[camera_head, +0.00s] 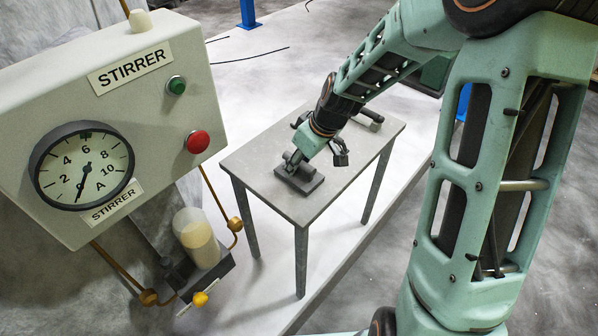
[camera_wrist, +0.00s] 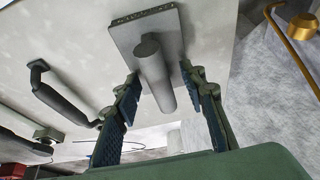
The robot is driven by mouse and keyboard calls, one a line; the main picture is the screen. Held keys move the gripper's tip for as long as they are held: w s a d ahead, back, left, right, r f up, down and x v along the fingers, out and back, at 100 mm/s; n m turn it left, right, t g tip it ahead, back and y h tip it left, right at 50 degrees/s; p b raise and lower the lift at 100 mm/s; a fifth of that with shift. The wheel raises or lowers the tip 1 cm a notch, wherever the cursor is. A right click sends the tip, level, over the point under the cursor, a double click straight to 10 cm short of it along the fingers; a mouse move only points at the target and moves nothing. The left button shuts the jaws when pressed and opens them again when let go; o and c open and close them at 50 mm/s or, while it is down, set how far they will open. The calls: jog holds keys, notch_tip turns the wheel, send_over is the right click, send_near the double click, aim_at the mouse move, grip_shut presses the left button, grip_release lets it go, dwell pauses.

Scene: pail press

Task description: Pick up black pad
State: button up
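The black pad shows as a dark grey square plate with a round handle. It lies on the grey table in the head view (camera_head: 312,184), near the table's front part. In the wrist view its plate (camera_wrist: 122,36) is at the top and its cylindrical handle (camera_wrist: 155,72) points toward the camera. My gripper (camera_wrist: 160,78) is open, with one finger on each side of the handle and visible gaps beside it. In the head view my gripper (camera_head: 291,160) is down at the pad and partly hides it.
The grey table (camera_head: 255,158) also holds a dark handled tool (camera_head: 370,117) at its back; a dark handle (camera_wrist: 60,100) shows left in the wrist view. A stirrer box (camera_head: 150,110) with gauge and buttons stands left, a clear container (camera_head: 197,240) below it.

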jog(key=shift+f, duration=0.2)
dwell(0.4)
grip_shut()
